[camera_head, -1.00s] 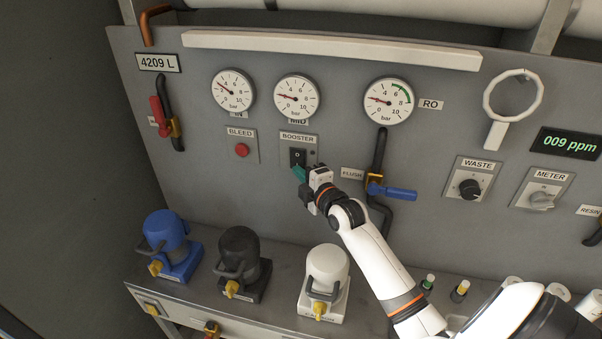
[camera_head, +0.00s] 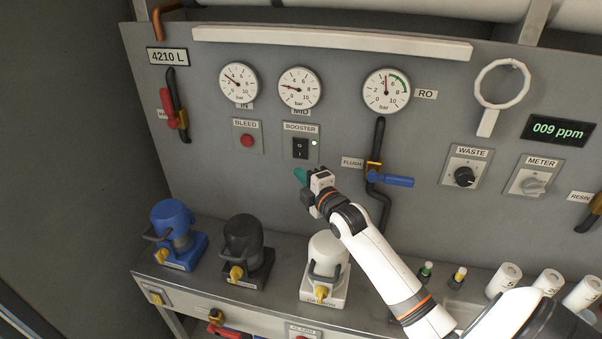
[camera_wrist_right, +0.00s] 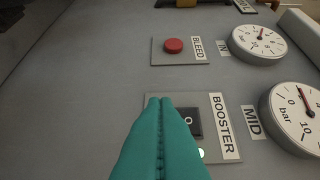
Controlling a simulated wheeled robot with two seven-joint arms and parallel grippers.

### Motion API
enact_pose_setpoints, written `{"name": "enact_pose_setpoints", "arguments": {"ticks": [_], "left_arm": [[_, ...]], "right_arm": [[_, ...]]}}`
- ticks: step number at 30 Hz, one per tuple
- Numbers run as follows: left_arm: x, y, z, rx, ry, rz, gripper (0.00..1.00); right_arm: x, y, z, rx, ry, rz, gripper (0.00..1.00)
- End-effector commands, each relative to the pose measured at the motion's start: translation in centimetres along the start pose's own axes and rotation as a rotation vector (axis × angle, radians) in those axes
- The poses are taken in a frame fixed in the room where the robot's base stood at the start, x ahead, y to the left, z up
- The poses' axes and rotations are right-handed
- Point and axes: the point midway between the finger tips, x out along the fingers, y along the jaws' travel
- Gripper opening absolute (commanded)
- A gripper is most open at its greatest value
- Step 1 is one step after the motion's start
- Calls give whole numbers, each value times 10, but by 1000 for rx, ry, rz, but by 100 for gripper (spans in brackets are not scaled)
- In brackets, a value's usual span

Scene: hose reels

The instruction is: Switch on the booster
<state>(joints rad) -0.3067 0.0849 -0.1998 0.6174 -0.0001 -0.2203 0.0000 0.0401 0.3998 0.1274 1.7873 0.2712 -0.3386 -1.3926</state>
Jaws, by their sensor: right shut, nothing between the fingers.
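A small lamp (camera_head: 314,143) beside the switch glows green-white. In the right wrist view the switch (camera_wrist_right: 188,121) is partly hidden behind my fingers, and the lit lamp (camera_wrist_right: 201,153) shows beside them. My right gripper (camera_head: 300,176) has teal fingers, is shut and empty, and sits just below the switch, apart from it in the head view. In the right wrist view its fingertips (camera_wrist_right: 160,101) are together. My left gripper is out of view.
The red bleed button (camera_head: 247,140) is left of the booster. The blue-handled flush valve (camera_head: 390,180) is to its right. Three gauges are above, the RO gauge (camera_head: 386,91) among them. Blue, black and white pump units stand on the shelf (camera_head: 275,290) below.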

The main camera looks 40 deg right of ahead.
Motion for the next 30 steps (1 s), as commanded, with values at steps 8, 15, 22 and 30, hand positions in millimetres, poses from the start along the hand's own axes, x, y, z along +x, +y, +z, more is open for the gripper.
{"name": "enact_pose_setpoints", "arguments": {"ticks": [8, 15, 22, 30], "left_arm": [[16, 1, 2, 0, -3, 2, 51], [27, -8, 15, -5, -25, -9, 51], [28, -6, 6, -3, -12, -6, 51], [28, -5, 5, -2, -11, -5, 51]], "right_arm": [[-40, 10, 0, -2, -1, 3, 0], [-76, 14, -1, -1, 1, 3, 0], [-87, 12, -1, -1, 0, 1, 0], [-87, 12, -1, -1, 1, 1, 0]]}}
